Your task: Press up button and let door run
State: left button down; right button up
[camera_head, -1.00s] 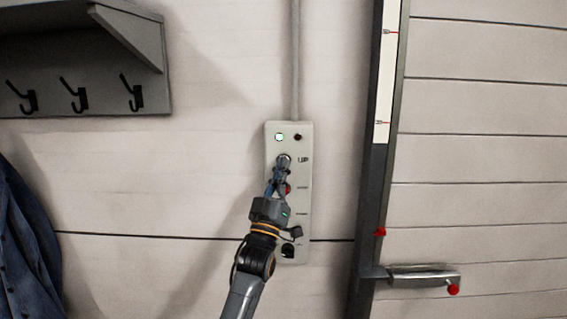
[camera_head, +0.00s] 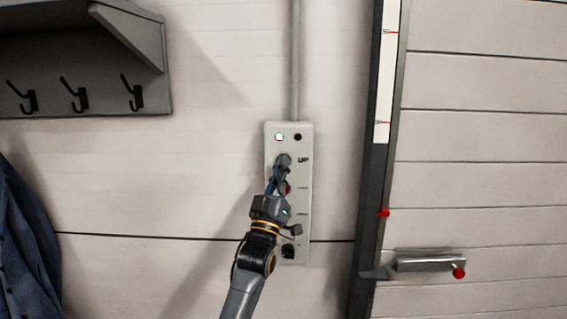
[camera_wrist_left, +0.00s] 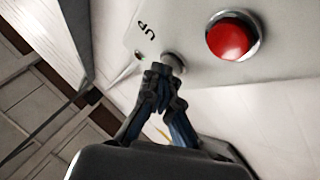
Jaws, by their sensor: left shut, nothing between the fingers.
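The pale control box (camera_head: 297,225) is on the wall, with the label UP near its top and a lit lamp (camera_head: 279,137) above. My left gripper (camera_head: 283,161) is shut and empty, with its fingertips at the up button. In the left wrist view the tips touch or nearly touch the round metal up button (camera_wrist_left: 174,60), partly covering it. A red button (camera_wrist_left: 232,38) is beside it. The slatted door (camera_head: 480,150) stands at the right, with a handle (camera_head: 430,263). My right gripper is not in view.
A dark door post with a white marked strip (camera_head: 384,80) stands left of the door, and a red marker (camera_head: 383,213) shows at the door edge. A grey hook shelf (camera_head: 80,60) and a blue garment (camera_head: 22,245) are at the left. A conduit (camera_head: 295,60) runs up from the box.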

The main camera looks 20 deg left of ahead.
pick_arm(q)
jog(key=shift+s+d+p, duration=0.25)
jog(key=shift+s+p, duration=0.1)
jog(key=shift+s, duration=0.4)
jog(key=s+p, duration=0.1)
jog(key=s, duration=0.1)
jog(key=s+d+p, duration=0.1)
jog(key=s, duration=0.1)
jog(key=shift+s+d, duration=0.2)
jog(key=shift+s, duration=0.2)
dwell(0.4)
